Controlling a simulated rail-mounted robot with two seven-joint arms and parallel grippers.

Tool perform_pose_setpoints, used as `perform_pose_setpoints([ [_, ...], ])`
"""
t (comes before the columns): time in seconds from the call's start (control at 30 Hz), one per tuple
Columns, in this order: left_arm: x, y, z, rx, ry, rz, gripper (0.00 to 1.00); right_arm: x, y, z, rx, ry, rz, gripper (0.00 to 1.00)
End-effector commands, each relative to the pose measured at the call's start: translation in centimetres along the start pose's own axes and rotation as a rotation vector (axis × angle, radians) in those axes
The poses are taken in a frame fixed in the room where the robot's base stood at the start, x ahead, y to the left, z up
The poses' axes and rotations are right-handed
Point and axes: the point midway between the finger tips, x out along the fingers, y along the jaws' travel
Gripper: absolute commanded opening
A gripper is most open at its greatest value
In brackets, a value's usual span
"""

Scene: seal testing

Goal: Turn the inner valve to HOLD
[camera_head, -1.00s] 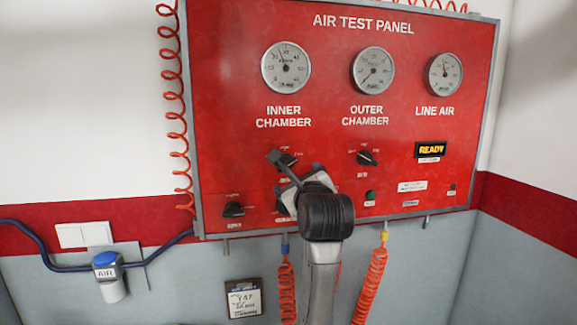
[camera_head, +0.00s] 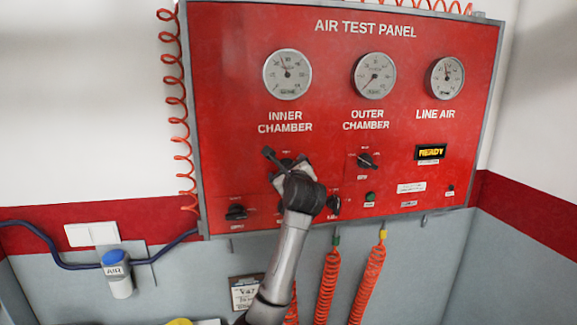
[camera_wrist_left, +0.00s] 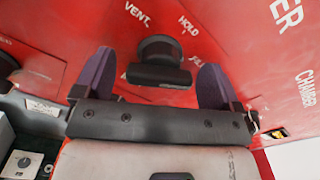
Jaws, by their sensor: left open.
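The inner valve is a black knob below the INNER CHAMBER label on the red air test panel (camera_head: 220,120). In the left wrist view the knob (camera_wrist_left: 158,62) sits between my two purple fingers, with a gap on each side. VENT, HOLD and FILL are printed around it. I cannot tell which mark it points to. My left gripper (camera_wrist_left: 156,82) is open around the knob. In the head view my left gripper (camera_head: 284,165) is at the panel and hides most of the inner valve. My right gripper is not in view.
The outer valve knob (camera_head: 366,161) is to the right. Lower knobs (camera_head: 236,212) (camera_head: 333,205) and a green button (camera_head: 370,197) are near the arm. Orange coiled hoses (camera_head: 328,285) hang below the panel. The READY display (camera_head: 431,152) is lit.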

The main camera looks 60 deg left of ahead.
Motion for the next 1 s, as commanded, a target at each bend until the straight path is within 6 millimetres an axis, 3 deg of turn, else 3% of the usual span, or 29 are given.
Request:
perform_pose_setpoints([
  [0.4, 0.48, 0.04, -0.02, -0.001, 0.0, 0.0, 0.89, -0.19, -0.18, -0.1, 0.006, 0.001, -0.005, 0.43],
  [0.9, 0.45, 0.02, 0.01, -0.001, 0.0, 0.0, 0.41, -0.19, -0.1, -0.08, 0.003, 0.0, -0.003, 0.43],
  [1.0, 0.44, 0.03, -0.02, -0.003, 0.0, 0.0, 0.4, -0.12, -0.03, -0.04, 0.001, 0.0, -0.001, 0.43],
])
